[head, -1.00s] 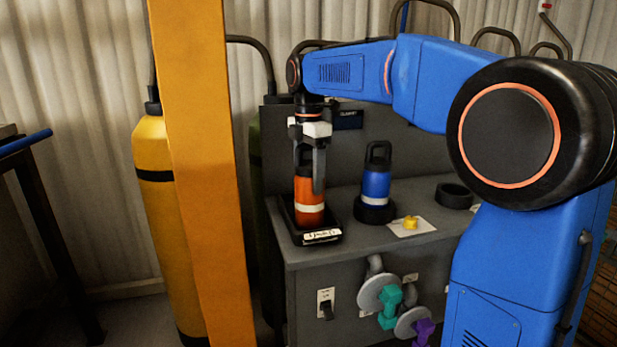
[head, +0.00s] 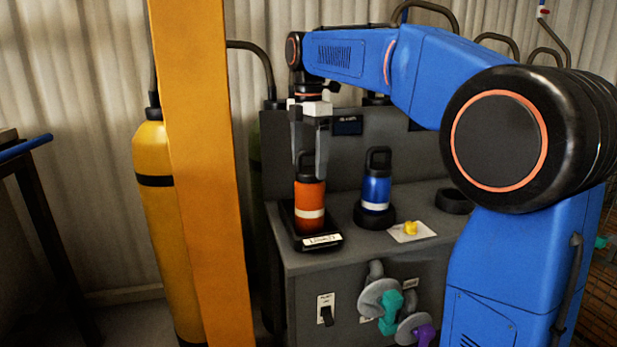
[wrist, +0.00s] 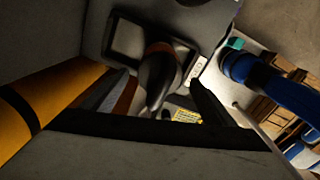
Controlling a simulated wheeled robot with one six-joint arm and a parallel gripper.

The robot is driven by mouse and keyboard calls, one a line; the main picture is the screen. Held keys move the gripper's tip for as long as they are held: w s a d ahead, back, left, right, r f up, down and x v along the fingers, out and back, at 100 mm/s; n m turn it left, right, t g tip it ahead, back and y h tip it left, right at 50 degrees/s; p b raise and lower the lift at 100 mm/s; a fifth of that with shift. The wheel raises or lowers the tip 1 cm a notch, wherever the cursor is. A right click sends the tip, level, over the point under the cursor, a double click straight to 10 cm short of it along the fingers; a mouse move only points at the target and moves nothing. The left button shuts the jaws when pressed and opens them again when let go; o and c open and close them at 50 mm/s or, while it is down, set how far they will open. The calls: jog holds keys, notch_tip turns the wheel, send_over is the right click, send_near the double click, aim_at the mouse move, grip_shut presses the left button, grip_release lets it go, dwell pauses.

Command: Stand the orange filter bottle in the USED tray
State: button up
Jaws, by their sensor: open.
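The orange filter bottle (head: 309,200) with a black cap and a white band stands upright in a small black tray (head: 320,244) at the left front corner of the grey bench. My gripper (head: 310,160) is open around and just above the bottle's cap, pointing down. In the wrist view the bottle's dark top (wrist: 156,75) shows between the two spread fingers, with the tray (wrist: 124,42) beyond it. The fingers partly hide the cap in the head view.
A blue bottle (head: 376,190) stands in a black ring holder to the right. A yellow knob on a plate (head: 410,229) and an empty black ring (head: 453,201) lie farther right. An orange post (head: 205,190) and a yellow cylinder (head: 155,210) stand at left. Valve handles stick out from the bench front.

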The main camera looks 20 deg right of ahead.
jog(key=shift+r, duration=3.05)
